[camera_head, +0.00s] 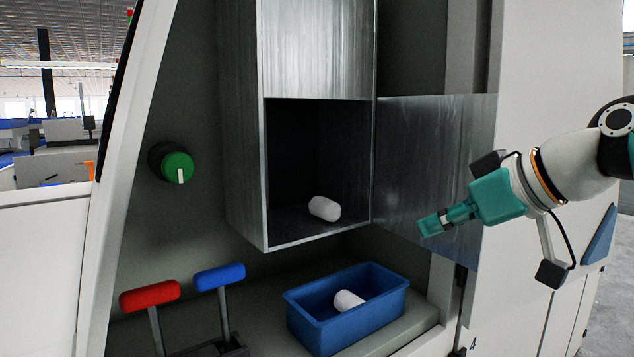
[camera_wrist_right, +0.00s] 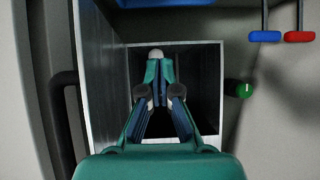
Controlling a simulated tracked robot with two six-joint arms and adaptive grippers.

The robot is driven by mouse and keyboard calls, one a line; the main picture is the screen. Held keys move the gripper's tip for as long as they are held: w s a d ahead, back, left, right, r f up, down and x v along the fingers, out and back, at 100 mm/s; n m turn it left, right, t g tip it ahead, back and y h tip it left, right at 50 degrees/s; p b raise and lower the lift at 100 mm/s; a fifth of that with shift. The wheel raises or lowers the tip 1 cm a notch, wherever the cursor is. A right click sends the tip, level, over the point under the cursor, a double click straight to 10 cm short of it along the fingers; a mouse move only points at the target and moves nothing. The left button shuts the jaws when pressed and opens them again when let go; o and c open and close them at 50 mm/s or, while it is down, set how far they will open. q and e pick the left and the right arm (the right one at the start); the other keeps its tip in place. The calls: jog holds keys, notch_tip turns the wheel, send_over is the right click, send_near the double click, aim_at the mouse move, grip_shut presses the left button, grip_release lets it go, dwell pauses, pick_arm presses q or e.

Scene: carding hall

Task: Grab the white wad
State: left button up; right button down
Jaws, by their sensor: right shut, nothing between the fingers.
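A white wad (camera_head: 324,208) lies on the floor of the open metal compartment (camera_head: 246,150), near its front edge. Another white wad (camera_head: 348,300) lies inside the blue bin (camera_head: 300,313) below. My right gripper (camera_head: 430,226) is shut and empty, to the right of the compartment and in front of its swung-open metal door (camera_head: 425,145). It is apart from both wads. In the right wrist view the shut fingers (camera_wrist_right: 158,72) point into the compartment, and a white wad (camera_wrist_right: 156,53) shows just past the fingertips, partly hidden by them. My left gripper is not in view.
A green knob (camera_head: 177,166) is on the wall left of the compartment. A red-topped lever (camera_head: 149,297) and a blue-topped lever (camera_head: 219,277) stand at lower left. The bin rests on a pale ledge (camera_head: 415,322). The compartment's dark inside looks otherwise empty.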

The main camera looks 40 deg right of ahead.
jog(key=p, duration=0.9)
send_near(320, 198)
jog(key=shift+h, duration=0.3)
jog(key=x, duration=0.3)
jog(key=r+x, duration=0.1)
jog(key=x, duration=0.1)
jog(key=shift+w+a+f, duration=0.15)
jog(key=shift+w+a, duration=0.05)
jog(key=shift+w, duration=0.35)
jog(key=shift+w+d+f, duration=0.1)
jog(key=shift+w+f, duration=0.35)
jog(key=shift+f, duration=0.1)
jog(key=shift+s+f, duration=0.1)
jog(key=shift+f, duration=0.4)
